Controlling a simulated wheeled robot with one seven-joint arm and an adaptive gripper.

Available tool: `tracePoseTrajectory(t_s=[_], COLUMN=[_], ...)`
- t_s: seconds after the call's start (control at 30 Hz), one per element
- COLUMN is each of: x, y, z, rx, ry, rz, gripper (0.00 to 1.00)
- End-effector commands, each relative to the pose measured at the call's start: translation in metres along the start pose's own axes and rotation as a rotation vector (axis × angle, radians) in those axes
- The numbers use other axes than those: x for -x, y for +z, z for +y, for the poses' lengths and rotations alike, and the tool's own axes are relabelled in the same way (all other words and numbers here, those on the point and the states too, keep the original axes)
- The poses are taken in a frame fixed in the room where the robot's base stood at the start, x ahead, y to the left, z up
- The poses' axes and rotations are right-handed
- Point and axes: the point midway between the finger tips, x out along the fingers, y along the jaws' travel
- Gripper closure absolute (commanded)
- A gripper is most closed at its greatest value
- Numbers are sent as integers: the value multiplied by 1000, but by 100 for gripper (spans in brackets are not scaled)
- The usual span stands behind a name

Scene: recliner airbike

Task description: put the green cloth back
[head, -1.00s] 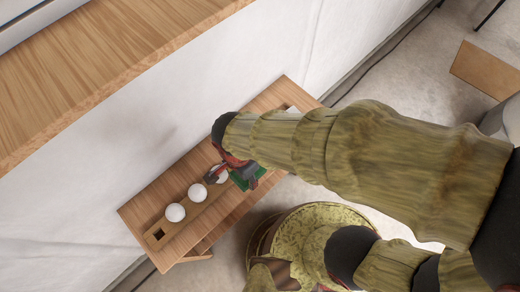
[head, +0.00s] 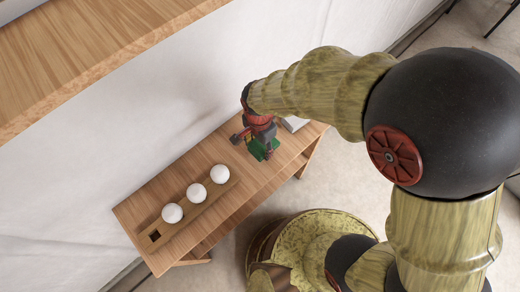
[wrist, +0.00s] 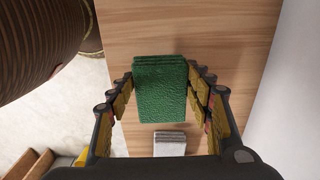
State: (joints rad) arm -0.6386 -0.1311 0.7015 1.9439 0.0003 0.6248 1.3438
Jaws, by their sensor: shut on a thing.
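The green cloth (head: 259,151) looks like a small folded stack with a rough surface. It fills the space between my fingers in the wrist view (wrist: 160,88). My gripper (head: 263,143) is shut on it and points down over the wooden bench. In the head view my gripper and the cloth are right of the row of white balls, apart from them. I cannot tell how far the cloth is above the bench. My fingers hide part of the cloth in the head view.
A wooden holder (head: 183,221) with three white balls (head: 196,193) and a dark square hole at its end lies on the bench (head: 140,203). A pale grey folded thing (wrist: 169,143) lies near the cloth. A white wall (head: 120,120) runs behind. Bare wood shows around the cloth.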

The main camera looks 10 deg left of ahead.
Motion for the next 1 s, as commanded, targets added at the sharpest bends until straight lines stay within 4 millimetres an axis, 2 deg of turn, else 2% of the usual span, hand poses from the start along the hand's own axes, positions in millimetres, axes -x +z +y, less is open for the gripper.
tracePoseTrajectory(t_s=[0.23,0.63,0.67,1.0], x=[-35,-39,-39,-38], y=[-4,-3,-3,-3], z=[-1,-1,-1,-1], rx=[-1,-1,-1,-1], ry=[3,2,2,1], rz=[-1,0,0,0], gripper=[70,70,49,31])
